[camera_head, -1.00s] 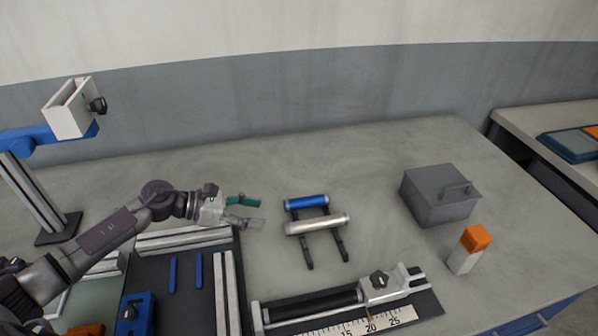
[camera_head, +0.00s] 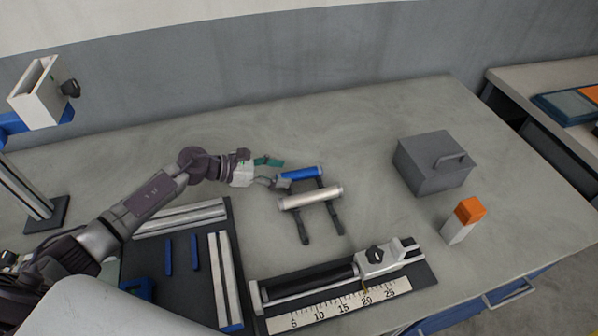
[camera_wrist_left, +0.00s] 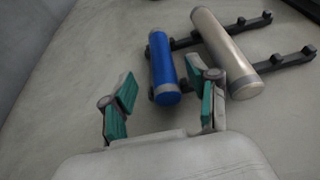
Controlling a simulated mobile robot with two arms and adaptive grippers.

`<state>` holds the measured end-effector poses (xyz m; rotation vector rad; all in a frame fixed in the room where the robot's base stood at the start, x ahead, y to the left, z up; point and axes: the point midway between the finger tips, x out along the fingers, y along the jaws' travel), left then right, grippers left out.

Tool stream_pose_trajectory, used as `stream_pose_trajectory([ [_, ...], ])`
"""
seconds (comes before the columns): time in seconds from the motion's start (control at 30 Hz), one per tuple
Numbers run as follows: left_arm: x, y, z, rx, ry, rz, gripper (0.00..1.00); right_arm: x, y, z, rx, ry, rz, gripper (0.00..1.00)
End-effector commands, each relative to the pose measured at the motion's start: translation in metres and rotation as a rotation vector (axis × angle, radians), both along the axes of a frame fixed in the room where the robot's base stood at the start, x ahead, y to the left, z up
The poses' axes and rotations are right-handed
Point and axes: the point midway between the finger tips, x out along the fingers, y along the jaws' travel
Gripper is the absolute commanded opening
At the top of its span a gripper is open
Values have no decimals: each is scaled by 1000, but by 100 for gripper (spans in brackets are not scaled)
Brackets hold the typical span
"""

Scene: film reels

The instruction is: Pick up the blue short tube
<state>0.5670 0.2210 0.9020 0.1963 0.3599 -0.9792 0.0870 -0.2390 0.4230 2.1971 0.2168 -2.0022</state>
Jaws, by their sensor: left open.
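The blue short tube (camera_head: 300,173) has silver end caps and lies across a dark two-rail rack (camera_head: 334,221), behind a longer silver tube (camera_head: 310,198). My left gripper (camera_head: 274,172) is open at the left end of the blue tube. In the left wrist view the blue tube (camera_wrist_left: 163,66) points its near end between the open green-padded fingers of the left gripper (camera_wrist_left: 160,105), closer to the right finger. The silver tube (camera_wrist_left: 226,52) lies just beyond the right finger. My right gripper is not in view.
A grey lidded box (camera_head: 434,163) and an orange-topped white block (camera_head: 463,220) stand to the right. A clamp with a ruler (camera_head: 340,305) lies in front. A dark tray with rails (camera_head: 184,290) is at left. The table behind the rack is clear.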

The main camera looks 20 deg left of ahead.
Motion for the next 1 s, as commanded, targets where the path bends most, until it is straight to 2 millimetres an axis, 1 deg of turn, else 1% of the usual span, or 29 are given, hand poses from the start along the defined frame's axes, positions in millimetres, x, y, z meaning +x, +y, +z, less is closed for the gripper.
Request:
stream_pose_trajectory([
  [0.03,3,-8,1,-5,2,-1,60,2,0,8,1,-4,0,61],
  [0.13,11,-20,-5,-6,2,0,60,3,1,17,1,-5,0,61],
  [0.3,21,-35,-15,-4,1,-1,60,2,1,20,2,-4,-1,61],
  [0.57,22,-36,-19,-1,1,-1,60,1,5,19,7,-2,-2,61],
  [0.67,22,-36,-19,-2,1,-1,45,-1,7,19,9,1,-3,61],
  [0.7,22,-36,-18,-2,1,-1,38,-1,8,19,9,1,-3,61],
  [0.93,22,-36,-18,-2,1,-1,0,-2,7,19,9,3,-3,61],
  [1.0,22,-36,-18,-2,0,-1,0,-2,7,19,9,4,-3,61],
])
